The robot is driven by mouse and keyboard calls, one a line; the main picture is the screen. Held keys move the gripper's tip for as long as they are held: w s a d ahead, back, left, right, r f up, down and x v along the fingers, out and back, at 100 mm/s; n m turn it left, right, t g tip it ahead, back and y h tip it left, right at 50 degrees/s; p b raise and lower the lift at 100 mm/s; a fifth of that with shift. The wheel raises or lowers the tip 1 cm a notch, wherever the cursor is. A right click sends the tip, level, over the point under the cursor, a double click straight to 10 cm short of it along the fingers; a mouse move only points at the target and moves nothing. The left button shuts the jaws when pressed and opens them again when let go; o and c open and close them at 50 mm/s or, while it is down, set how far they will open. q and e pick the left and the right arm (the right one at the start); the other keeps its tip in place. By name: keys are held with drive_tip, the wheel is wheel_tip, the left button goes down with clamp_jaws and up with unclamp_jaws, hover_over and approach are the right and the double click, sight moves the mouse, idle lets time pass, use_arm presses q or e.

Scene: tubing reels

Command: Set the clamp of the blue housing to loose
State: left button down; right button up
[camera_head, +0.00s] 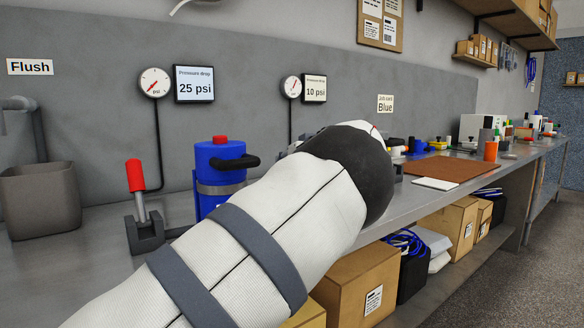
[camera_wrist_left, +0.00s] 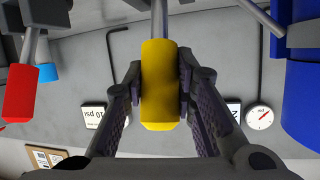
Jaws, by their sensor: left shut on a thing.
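The blue housing (camera_head: 220,158) stands upright on the bench, with a red cap, a black side part and a grey metal band (camera_head: 218,188) around it. My white arm covers its lower right. In the left wrist view, which is upside down, the blue housing (camera_wrist_left: 304,95) is at the right edge. My left gripper (camera_wrist_left: 161,74) is shut on a yellow lever handle (camera_wrist_left: 160,100) beside the housing, a finger on each side. In the head view, my arm hides this gripper and handle. Whether the band is tight cannot be told. My right gripper is not in view.
A red-handled lever (camera_head: 135,176) stands left of the housing. In the wrist view, another red handle (camera_wrist_left: 20,95) and a blue one (camera_wrist_left: 47,73) are at left. Gauge signs read 25 psi (camera_head: 194,88) and 10 psi (camera_head: 315,92). A grey bin (camera_head: 40,195) stands far left.

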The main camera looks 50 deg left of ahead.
use_arm(q)
drive_tip(key=shift+d+f, duration=0.15)
idle(0.3)
drive_tip(key=c, duration=1.3)
unclamp_jaws()
drive_tip(key=v, duration=1.2)
